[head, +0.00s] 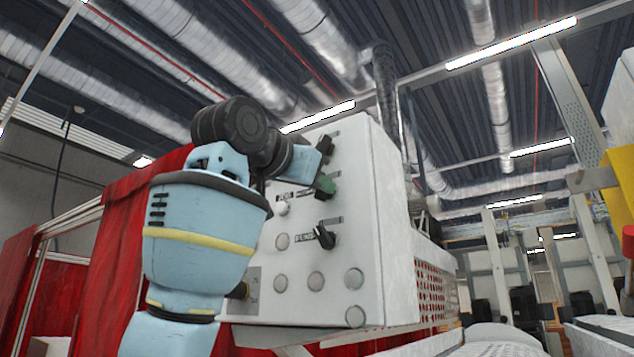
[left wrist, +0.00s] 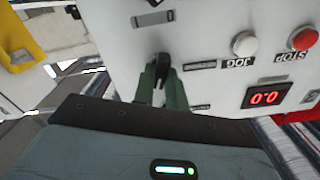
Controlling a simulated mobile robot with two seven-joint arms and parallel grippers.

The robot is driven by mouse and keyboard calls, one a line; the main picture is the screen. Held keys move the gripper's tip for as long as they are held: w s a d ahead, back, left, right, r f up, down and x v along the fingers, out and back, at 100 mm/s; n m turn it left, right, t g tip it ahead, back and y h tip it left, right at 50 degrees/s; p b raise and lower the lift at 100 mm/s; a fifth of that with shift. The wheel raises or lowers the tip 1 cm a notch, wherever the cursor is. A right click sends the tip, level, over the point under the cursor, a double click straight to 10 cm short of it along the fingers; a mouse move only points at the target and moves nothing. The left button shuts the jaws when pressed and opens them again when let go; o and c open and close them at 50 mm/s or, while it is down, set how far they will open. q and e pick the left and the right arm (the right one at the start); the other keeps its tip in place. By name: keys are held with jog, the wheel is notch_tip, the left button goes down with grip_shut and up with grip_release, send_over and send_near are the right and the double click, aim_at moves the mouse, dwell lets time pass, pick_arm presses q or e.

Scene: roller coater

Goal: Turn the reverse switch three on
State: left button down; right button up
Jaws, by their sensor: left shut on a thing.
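A white control panel (head: 345,200) carries several black rotary switches. In the left wrist view my left gripper (left wrist: 162,88) has its green fingers on either side of a black switch knob (left wrist: 161,66) and is shut on it. In the head view the gripper (head: 325,186) is at the panel's upper right part, and its arm covers the panel's left side. One black switch (head: 325,144) is above it and another black switch (head: 324,236) is below it. The labels are too small to read, so I cannot tell the switch's number. My right gripper is not in view.
The left wrist view shows a white JOG button (left wrist: 244,44), a red STOP button (left wrist: 303,38) and a red display (left wrist: 265,97) reading 0.0. Several pale round buttons (head: 316,281) sit low on the panel. A red curtain (head: 118,240) hangs behind my arm.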

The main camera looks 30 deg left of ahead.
pick_arm(q)
jog(key=shift+m, duration=0.7)
jog(key=c, duration=1.4)
grip_release()
jog(key=shift+c, duration=0.2)
jog(key=shift+s, duration=0.1)
jog(key=s+a, duration=0.1)
jog(key=s, duration=0.6)
jog(key=shift+s, duration=0.35)
jog(key=shift+w, duration=0.1)
